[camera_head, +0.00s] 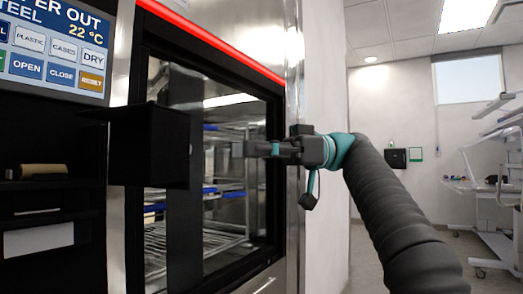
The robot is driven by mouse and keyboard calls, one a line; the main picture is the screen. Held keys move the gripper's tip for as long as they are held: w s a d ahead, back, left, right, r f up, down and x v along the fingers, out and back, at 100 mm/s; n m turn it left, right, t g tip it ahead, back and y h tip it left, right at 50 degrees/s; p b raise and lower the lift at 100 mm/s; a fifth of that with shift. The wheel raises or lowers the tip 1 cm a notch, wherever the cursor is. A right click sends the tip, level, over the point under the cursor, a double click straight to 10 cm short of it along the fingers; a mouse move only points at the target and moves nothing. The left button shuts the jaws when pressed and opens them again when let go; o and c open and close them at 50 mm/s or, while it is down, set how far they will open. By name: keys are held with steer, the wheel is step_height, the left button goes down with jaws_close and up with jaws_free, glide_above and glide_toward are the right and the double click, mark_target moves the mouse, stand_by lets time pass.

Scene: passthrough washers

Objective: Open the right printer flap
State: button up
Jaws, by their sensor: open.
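The black printer flap (150,147) is at left of centre in the head view. It stands out from the machine front and overlaps the glass door in the picture, so it appears swung open. To its left is the dark printer recess (45,195), with a brown roll (43,171) and a white paper strip (38,239) showing. My gripper (250,148) points left, to the right of the flap, with a visible gap between them. It is open and holds nothing that I can see. Its finger details are dark and small.
The washer's glass door (225,180) is behind the flap and gripper, with wire racks inside. A touch panel (58,45) is at the upper left. A steel post (293,90) stands behind my gripper. A white shelved cart (495,185) is far right, with clear floor before it.

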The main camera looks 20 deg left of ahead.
steer(key=shift+v, duration=1.1)
